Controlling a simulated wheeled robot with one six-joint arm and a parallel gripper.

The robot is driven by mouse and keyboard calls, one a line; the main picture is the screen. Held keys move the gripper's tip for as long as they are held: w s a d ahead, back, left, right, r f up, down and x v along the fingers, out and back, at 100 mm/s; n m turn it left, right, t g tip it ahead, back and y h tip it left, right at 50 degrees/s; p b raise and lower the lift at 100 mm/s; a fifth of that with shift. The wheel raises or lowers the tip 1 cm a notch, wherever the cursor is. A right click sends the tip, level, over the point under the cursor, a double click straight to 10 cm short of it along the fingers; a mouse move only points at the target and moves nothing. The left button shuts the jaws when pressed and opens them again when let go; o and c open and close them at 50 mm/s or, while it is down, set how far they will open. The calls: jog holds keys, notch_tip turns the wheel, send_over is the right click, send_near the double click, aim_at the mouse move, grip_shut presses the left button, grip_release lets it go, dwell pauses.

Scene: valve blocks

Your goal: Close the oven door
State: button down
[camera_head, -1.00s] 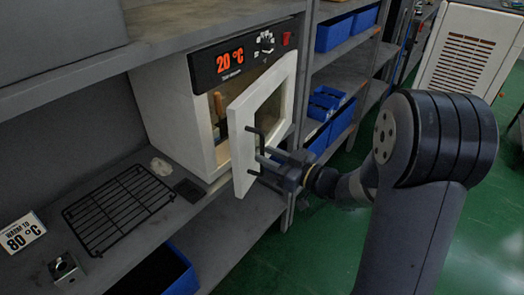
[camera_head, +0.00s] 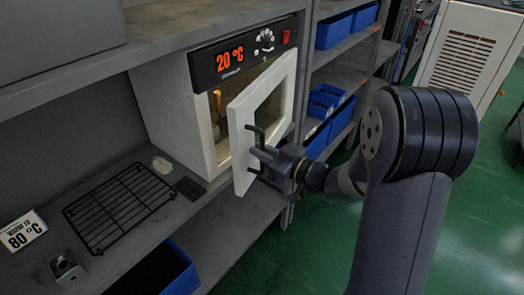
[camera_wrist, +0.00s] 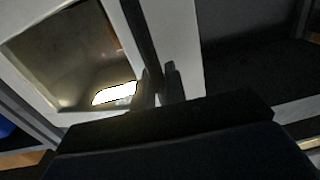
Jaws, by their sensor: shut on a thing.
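The white oven (camera_head: 165,110) stands on the shelf with a red "20 °C" display on its black panel. Its white-framed door (camera_head: 241,181) with a glass pane is ajar, swung out toward the right. The dark door handle (camera_head: 256,132) is on the door's outer face. My gripper (camera_head: 262,155) is at the handle, in front of the door. In the wrist view, the handle bar (camera_wrist: 143,35) runs down between my two fingers, and my gripper (camera_wrist: 160,85) is shut on it. The fingers partly hide the handle's middle.
A black wire rack (camera_head: 120,205) lies on the shelf left of the oven. A "80 °C" card (camera_head: 22,231) and a small metal block (camera_head: 66,268) lie farther left. Blue bins (camera_head: 334,31) fill the shelves to the right. Green floor is open at the right.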

aim_at(232, 142)
dwell(0.3)
jog(key=w+a+m+t+h+b, duration=0.1)
jog(key=w+a+b, duration=0.2)
jog(key=a, duration=0.5)
jog(key=shift+w+a+r+t, duration=0.15)
jog(key=shift+w+a+t, duration=0.2)
jog(key=shift+w, duration=0.2)
jog(key=c, duration=1.6)
grip_release()
jog(key=shift+w+a, duration=0.1)
jog(key=shift+a, duration=0.1)
jog(key=shift+o, duration=0.2)
jog(key=b+v, duration=0.1)
jog(key=v, duration=1)
jog(key=shift+a, duration=0.1)
